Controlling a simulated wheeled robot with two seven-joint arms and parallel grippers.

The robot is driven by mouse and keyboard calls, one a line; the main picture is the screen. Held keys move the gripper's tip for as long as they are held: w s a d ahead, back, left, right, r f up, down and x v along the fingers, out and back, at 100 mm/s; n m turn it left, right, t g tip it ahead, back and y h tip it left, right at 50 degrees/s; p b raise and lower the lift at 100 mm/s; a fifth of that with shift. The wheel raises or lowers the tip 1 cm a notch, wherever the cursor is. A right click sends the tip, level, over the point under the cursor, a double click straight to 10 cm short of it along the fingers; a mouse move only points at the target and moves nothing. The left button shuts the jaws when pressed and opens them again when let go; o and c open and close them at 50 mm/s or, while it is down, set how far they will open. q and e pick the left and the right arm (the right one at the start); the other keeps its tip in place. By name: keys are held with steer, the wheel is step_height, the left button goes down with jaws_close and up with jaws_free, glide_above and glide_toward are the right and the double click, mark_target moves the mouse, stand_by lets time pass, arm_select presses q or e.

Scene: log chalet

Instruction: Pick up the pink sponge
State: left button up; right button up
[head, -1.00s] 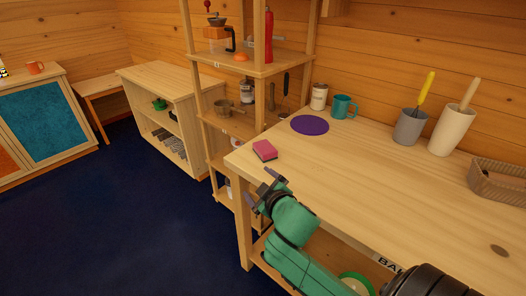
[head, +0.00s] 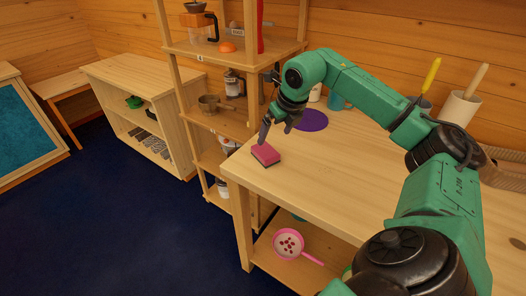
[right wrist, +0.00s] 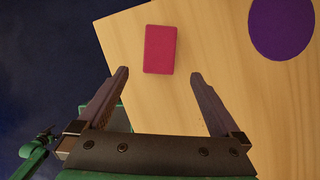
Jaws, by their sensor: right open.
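The pink sponge (head: 265,155), with a dark underside, lies flat on the wooden table (head: 330,175) near its left corner. My right gripper (head: 276,135) is above it, just beyond it in the head view, fingers pointing down. In the right wrist view the gripper (right wrist: 160,76) is open and empty, and the sponge (right wrist: 160,49) shows whole just past the fingertips, roughly centred between them and apart from both. My left gripper is not in the head view; a small green arm part with a dark end (right wrist: 40,140) shows at the lower left of the right wrist view.
A purple disc (head: 312,120) lies right of the sponge. A tall shelf (head: 180,95) stands left of the table. A grey cup and a cream cup (head: 459,107) with utensils stand at the back right. The table's middle is clear; its left edge drops to blue floor.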

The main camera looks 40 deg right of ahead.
steer(key=x, duration=0.4)
steer(key=shift+w+a+f+p, duration=0.1)
steer(key=shift+w+f+p, duration=0.15)
steer(key=shift+p, duration=0.1)
steer(key=p+x, duration=0.2)
steer(key=x, duration=0.4)
steer(key=shift+w+f, duration=0.1)
steer(key=shift+f, duration=0.1)
steer(key=c, duration=1.4)
step_height(320, 180, up, 9)
steer(key=shift+r+b, duration=0.1)
steer(key=shift+b, duration=0.5)
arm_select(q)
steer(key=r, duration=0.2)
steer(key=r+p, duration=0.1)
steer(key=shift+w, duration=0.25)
arm_select(e)
step_height(320, 180, up, 11)
glide_above(266, 151)
